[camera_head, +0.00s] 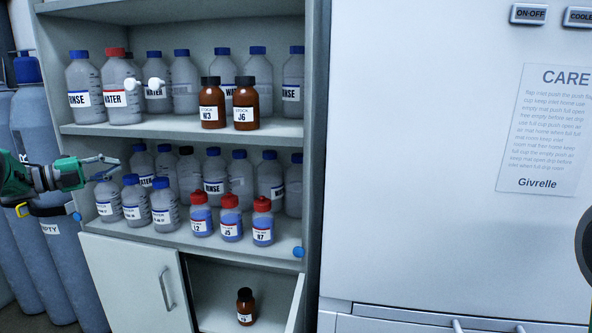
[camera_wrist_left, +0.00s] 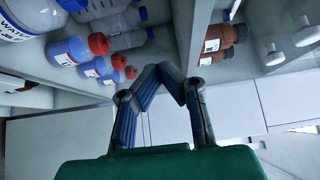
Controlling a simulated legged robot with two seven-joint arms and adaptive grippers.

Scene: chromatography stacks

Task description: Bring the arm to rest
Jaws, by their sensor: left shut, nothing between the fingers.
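My left gripper (camera_head: 112,166) comes in from the left in the head view, level with the middle shelf and in front of the bottles at its left end. It is green and dark, with thin fingers. The left wrist view shows its blue-grey fingers (camera_wrist_left: 163,72) meeting at the tips, shut and empty. Just how far the fingers are from the bottles I cannot tell. My right gripper does not show.
Shelves hold blue-capped bottles, brown bottles (camera_head: 245,104) and red-capped bottles (camera_head: 230,218). A brown bottle (camera_head: 245,308) stands in the lower open compartment beside a cabinet door (camera_head: 135,285). Gas cylinders (camera_head: 45,160) stand left; a large white unit (camera_head: 420,180) stands right.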

